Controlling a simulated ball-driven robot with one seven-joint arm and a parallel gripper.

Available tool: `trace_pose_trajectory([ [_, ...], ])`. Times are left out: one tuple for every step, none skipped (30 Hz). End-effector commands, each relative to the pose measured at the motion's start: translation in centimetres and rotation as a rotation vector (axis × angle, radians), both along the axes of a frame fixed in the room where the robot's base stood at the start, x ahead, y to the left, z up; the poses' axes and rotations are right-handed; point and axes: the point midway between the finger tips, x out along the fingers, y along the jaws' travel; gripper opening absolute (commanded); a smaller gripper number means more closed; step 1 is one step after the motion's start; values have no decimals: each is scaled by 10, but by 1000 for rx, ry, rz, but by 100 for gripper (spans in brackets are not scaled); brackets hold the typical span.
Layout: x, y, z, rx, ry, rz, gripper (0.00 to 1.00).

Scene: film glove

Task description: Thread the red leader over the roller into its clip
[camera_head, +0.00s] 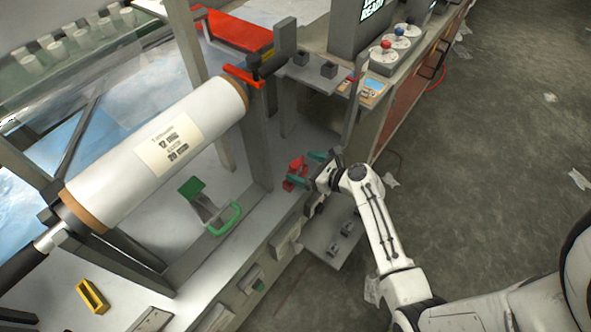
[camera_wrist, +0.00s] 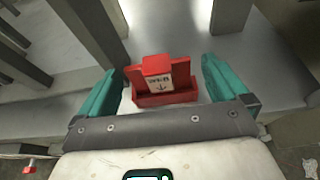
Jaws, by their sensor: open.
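A red block-like piece (camera_wrist: 162,82) with a raised tab and a white label with an arrow stands between the teal fingers of my gripper (camera_wrist: 160,70) in the wrist view. Gaps show on both sides, so the fingers are open around it. In the head view, the red piece (camera_head: 295,170) sits at the bench edge, by my gripper (camera_head: 300,169). I cannot tell if it is the leader or its clip. A large white roll (camera_head: 155,150) with a label lies on a slanted shaft at left. A red bar (camera_head: 243,76) is at its upper end.
A green-handled tool (camera_head: 225,218) and a yellow frame (camera_head: 92,296) lie on the bench. A grey post (camera_head: 256,140) rises behind my gripper. A control box with coloured knobs (camera_head: 397,45) stands at the upper right.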

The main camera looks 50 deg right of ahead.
Motion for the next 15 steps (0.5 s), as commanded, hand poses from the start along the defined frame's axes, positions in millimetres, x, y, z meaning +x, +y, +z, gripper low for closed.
trace_pose_trajectory([
  [4, 1, -1, 0, 0, 1, 100],
  [6, 1, -1, -1, 0, 1, 100],
  [11, 1, -2, 0, 0, 1, 100],
  [16, 2, -2, 0, 0, 2, 100],
  [20, 3, -4, 0, 0, 3, 100],
  [26, 4, -5, 0, 0, 2, 100],
  [30, 4, -6, 0, 0, 2, 100],
  [34, 5, -9, 0, 0, 2, 100],
  [39, 5, -11, 0, 0, 2, 100],
  [42, 5, -12, 0, 0, 2, 100],
  [45, 5, -13, 0, -1, 2, 100],
  [47, 5, -14, 0, 0, 2, 100],
  [48, 5, -15, 0, 1, 2, 100],
  [49, 5, -15, -1, 1, 1, 100],
  [50, 5, -15, -2, 0, 2, 100],
])
